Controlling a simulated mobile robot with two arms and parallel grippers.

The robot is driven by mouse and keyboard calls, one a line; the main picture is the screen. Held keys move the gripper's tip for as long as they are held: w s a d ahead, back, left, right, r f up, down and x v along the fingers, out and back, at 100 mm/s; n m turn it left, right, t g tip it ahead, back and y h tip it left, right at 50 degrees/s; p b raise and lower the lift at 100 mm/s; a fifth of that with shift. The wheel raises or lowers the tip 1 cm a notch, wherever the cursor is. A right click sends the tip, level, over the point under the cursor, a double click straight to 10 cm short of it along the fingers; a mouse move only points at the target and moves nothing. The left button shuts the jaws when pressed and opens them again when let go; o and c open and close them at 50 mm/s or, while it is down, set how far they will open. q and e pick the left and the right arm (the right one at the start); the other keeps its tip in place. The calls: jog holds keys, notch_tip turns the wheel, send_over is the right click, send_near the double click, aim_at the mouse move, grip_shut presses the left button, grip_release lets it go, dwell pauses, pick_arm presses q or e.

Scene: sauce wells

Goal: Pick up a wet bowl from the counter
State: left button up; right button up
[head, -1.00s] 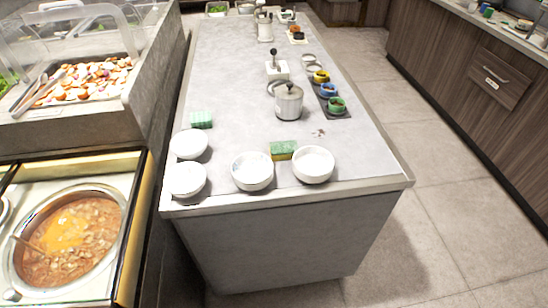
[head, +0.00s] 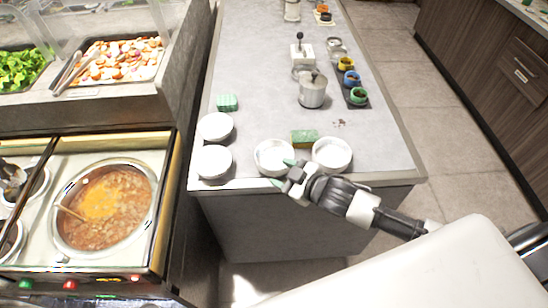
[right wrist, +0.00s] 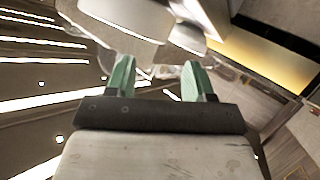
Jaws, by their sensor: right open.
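Several white bowls stand near the front end of the grey counter (head: 262,100). One pair is at the left, a rear bowl (head: 215,126) and a front bowl (head: 213,162). A middle bowl (head: 268,154) and a right bowl (head: 332,153) stand further right, open side up. I cannot tell which are wet. My right gripper (head: 281,172) is open and empty at the counter's front edge, by the middle bowl and partly covering its front right side. Its green fingers (right wrist: 159,75) show apart in the right wrist view. My left gripper is not in view.
A green and yellow sponge (head: 304,137) lies behind the two right bowls, and a green cloth-like block (head: 228,102) behind the left pair. A metal pot (head: 312,92) and small colored cups (head: 358,95) stand further back. A soup station (head: 163,246) is at the left.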

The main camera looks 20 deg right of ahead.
jog(key=shift+p+x, duration=0.7)
jog(key=shift+x, duration=2.25)
jog(key=shift+s, duration=0.1)
grip_shut()
